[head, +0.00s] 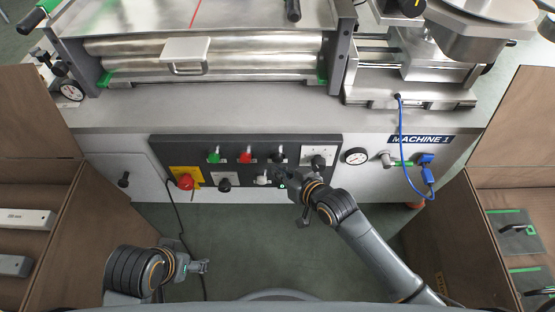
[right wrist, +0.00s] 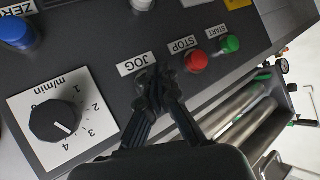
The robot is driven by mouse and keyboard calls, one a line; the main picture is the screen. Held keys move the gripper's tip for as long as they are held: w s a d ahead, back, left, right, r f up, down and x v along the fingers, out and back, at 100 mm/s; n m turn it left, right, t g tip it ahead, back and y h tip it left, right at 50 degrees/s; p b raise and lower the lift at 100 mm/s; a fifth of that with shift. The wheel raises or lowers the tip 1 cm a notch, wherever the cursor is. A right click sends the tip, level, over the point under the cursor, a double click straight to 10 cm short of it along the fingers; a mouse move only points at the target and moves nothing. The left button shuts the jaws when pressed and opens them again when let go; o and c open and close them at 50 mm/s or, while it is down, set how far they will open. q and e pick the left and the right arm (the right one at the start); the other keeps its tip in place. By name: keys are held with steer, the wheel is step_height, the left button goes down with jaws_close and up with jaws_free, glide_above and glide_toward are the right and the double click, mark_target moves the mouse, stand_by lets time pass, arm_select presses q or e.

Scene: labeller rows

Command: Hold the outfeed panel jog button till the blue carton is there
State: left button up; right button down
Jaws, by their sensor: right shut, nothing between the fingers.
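The outfeed panel (head: 330,180) is a dark control panel on the front of the machine. In the right wrist view its JOG label (right wrist: 135,64) sits beside the tips of my right gripper (right wrist: 160,88). That gripper is shut and empty, with its fingertips over the spot by the label, so the jog button is mostly hidden there. In the head view the black jog button (head: 279,155) shows just beyond my right gripper (head: 284,178). I cannot tell whether the fingertips touch or press it. My left gripper (head: 202,267) hangs low, away from the panel. I see no blue carton.
A red STOP button (right wrist: 196,61) and green START button (right wrist: 229,43) are close to the right fingertips. A speed dial (right wrist: 55,121) and blue ZERO button (right wrist: 16,32) are also near. A red emergency knob (head: 186,182) is at the panel's left. Wooden shelves flank both sides.

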arm_select(q)
steer(key=shift+r, duration=0.15)
arm_select(e)
steer(key=shift+w, duration=0.4)
steer(key=shift+w, duration=0.55)
stand_by(1.4)
arm_select(q)
steer(key=shift+r, duration=0.1)
stand_by(4.3)
steer(key=shift+p+x, duration=0.9)
steer(key=shift+x, duration=0.3)
arm_select(e)
steer(key=shift+s, duration=1)
arm_select(q)
steer(key=shift+w+d+r, duration=0.1)
steer(key=shift+w, duration=0.05)
